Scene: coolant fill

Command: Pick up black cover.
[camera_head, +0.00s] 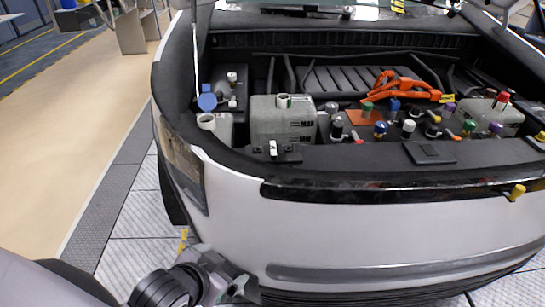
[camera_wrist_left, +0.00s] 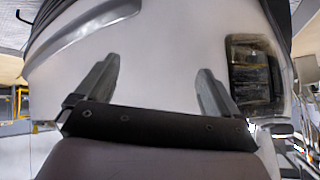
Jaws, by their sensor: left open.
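My left gripper (camera_head: 232,284) is low in the head view, in front of the white car's front bumper and below the engine bay. In the left wrist view its two fingers (camera_wrist_left: 154,80) stand wide apart with nothing between them, facing the white bumper. A flat dark rectangular plate (camera_head: 430,152) lies on the front ledge of the bay. A black round cap (camera_head: 337,128) sits among several coloured caps. I cannot tell which of these is the black cover. My left gripper is well apart from both. My right gripper is not in view.
The white car body (camera_head: 380,222) stands close in front, with a headlight (camera_head: 181,160) at its left corner. A grey tank (camera_head: 283,121), a blue cap (camera_head: 207,102) and orange cables (camera_head: 405,88) fill the bay. The floor on the left (camera_head: 75,120) is clear.

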